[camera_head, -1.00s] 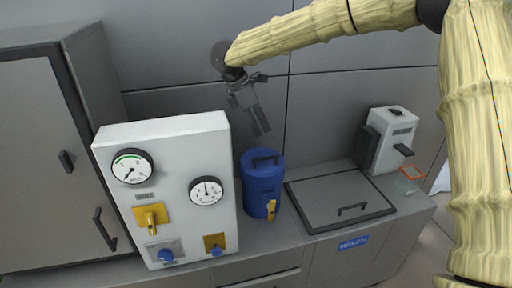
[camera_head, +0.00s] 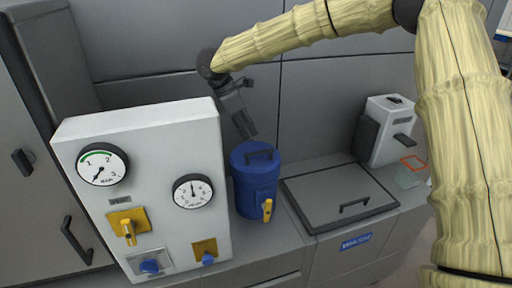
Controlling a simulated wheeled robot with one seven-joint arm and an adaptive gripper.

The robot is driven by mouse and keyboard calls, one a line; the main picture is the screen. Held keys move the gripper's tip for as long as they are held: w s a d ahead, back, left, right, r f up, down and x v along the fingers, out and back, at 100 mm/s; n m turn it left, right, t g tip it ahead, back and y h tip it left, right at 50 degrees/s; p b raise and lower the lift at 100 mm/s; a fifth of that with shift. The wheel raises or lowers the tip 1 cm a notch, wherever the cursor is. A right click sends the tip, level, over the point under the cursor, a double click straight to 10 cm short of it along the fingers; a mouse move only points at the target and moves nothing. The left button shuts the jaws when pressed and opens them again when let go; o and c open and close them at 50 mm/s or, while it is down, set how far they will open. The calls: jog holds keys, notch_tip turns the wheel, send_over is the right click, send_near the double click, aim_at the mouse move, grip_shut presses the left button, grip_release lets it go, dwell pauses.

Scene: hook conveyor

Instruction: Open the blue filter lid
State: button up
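The blue filter (camera_head: 256,192) is an upright cylinder on the counter, with a yellow tap low on its front. Its blue lid (camera_head: 246,161) is on top, with a dark handle (camera_head: 262,154) across it. My gripper (camera_head: 247,132) points down just above the back left of the lid. Its fingertips overlap the lid's back edge or come close to it in the picture; I cannot tell whether they touch. The fingers are small and dark, and I cannot make out the gap between them. No object shows between them.
A white gauge panel (camera_head: 145,190) with dials and yellow and blue knobs stands close on the left. A grey hatch with a handle (camera_head: 338,194) lies to the right. A white dispenser (camera_head: 385,130) stands behind it, beside an orange-rimmed container (camera_head: 411,172). A grey wall is behind.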

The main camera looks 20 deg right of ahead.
aim_at(257, 152)
jog(key=p+x, duration=0.3)
jog(key=x, duration=0.6)
jog(key=shift+f, duration=0.1)
grip_shut()
